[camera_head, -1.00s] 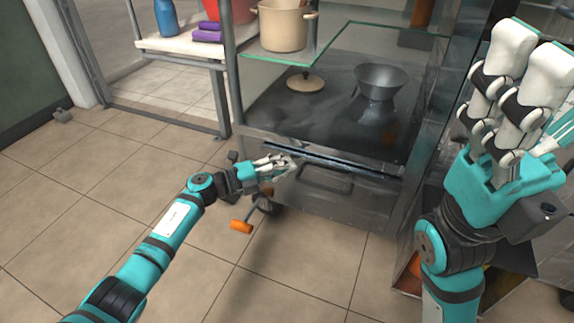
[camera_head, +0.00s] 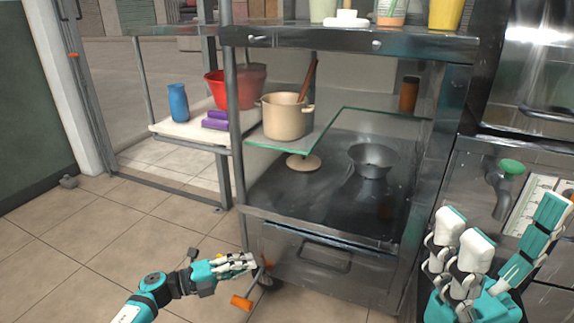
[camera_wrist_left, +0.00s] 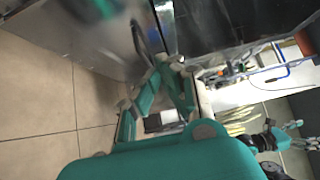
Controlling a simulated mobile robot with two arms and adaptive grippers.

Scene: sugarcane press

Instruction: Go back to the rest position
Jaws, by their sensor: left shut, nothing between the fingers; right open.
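My left gripper (camera_head: 245,262) is low in front of the steel cart, at the left end of its drawer front (camera_head: 325,262). Its fingers are together with nothing between them, and I cannot tell whether they touch the cart. The left wrist view shows its teal and white fingers (camera_wrist_left: 165,75) empty, beside the metal panel. My right gripper (camera_head: 500,232) is raised at the lower right, fingers pointing up and apart, with nothing between them. Its lower part is cut off by the picture's edge.
The cart's glass shelf (camera_head: 345,122) holds a beige pot (camera_head: 284,120). A lid (camera_head: 303,162) and a metal funnel (camera_head: 372,160) sit below. An orange-tipped handle (camera_head: 241,302) sticks out near my left gripper. A white side table (camera_head: 170,130) stands left. Tiled floor (camera_head: 110,235) is open.

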